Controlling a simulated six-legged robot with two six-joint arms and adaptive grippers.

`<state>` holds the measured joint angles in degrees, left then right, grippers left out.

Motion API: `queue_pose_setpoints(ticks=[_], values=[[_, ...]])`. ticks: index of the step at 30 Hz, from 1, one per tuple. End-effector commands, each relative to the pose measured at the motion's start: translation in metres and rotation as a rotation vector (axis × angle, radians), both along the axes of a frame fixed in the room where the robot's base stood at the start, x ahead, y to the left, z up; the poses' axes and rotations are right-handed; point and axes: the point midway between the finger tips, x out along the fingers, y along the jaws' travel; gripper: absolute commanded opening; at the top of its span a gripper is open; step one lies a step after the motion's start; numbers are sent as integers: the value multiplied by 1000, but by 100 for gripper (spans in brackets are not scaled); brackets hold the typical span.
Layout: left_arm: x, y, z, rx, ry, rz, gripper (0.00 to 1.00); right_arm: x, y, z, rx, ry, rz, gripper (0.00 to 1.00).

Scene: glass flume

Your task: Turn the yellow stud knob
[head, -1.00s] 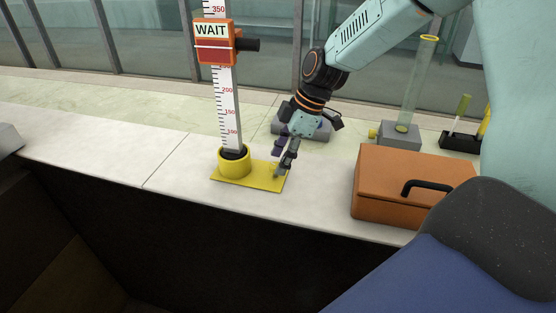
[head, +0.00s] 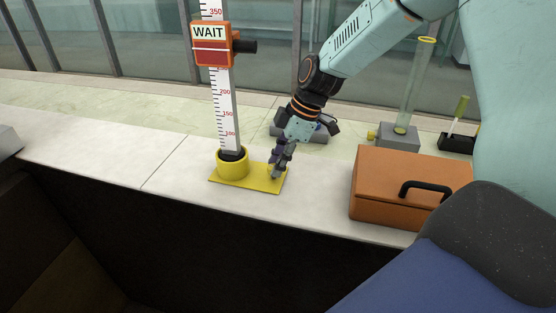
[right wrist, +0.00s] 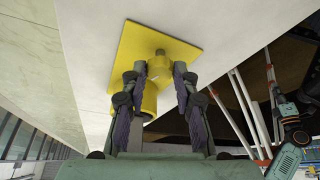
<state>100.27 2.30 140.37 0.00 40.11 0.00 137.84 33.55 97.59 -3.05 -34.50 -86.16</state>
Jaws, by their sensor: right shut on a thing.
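The yellow stud knob (right wrist: 160,62) stands on a flat yellow plate (head: 243,186); the plate also shows in the right wrist view (right wrist: 136,45). My right gripper (head: 277,173) reaches down over the plate's right end. In the right wrist view its two fingers (right wrist: 160,70) are on either side of the knob and shut on it. In the head view the fingers hide most of the knob.
A yellow collar (head: 233,168) on the plate's left holds an upright scale (head: 226,110) with an orange WAIT sign (head: 211,45). An orange case (head: 385,200) stands right of the gripper. A glass tube (head: 414,85) stands behind it.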

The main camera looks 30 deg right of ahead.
Motion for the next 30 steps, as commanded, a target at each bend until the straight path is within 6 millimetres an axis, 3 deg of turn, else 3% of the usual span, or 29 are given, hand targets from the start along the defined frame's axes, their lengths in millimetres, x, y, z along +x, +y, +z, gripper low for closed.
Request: queue_pose_setpoints(ticks=[14,30], values=[[0,0,13,0,0,0,0,-1,1,3,0,1,-89,0],[0,0,79,0,0,0,0,-6,4,6,-2,2,-563,0]])
